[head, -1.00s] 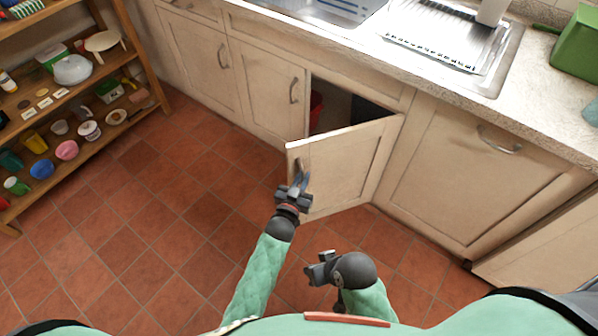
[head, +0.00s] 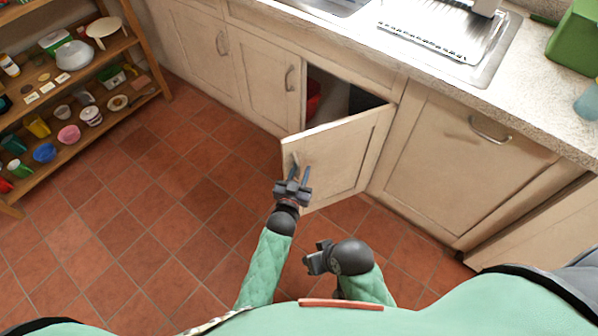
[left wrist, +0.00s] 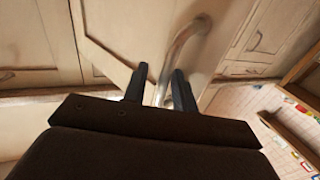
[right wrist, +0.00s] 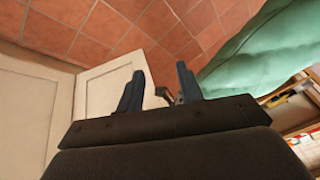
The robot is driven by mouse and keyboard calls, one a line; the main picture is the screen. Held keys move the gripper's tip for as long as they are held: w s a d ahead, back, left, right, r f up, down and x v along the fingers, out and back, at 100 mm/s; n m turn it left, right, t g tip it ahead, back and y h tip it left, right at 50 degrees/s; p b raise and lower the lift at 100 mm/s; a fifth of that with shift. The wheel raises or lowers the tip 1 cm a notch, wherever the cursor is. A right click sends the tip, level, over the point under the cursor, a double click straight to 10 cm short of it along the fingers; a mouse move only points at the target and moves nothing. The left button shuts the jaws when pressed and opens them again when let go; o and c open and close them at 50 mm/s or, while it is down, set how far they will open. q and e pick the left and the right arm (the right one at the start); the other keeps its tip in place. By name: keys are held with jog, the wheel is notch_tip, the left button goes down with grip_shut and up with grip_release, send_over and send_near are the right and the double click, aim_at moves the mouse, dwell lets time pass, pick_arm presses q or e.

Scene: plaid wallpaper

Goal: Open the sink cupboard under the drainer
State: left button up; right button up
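The sink cupboard door (head: 340,160) under the drainer (head: 430,32) stands well open, swung out toward me from its right side. Its metal handle (head: 295,160) is near its free left edge. My left gripper (head: 293,178) is at this handle. In the left wrist view the handle (left wrist: 185,38) passes between the fingers (left wrist: 160,80), with a gap beside it, so the gripper looks open around it. My right gripper (head: 313,258) is empty, low over the floor in front of the door. Its fingers (right wrist: 160,85) are apart in the right wrist view.
A red thing (head: 312,97) shows inside the dark cupboard. Closed cupboard doors (head: 268,85) are to the left and a closed panel (head: 455,165) to the right. A shelf rack (head: 75,85) stands at far left. The tiled floor (head: 170,220) is clear.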

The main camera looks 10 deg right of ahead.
pick_arm(q)
jog(key=shift+a+f, duration=0.1)
jog(key=shift+a, duration=0.05)
pick_arm(e)
jog(key=shift+w, duration=0.1)
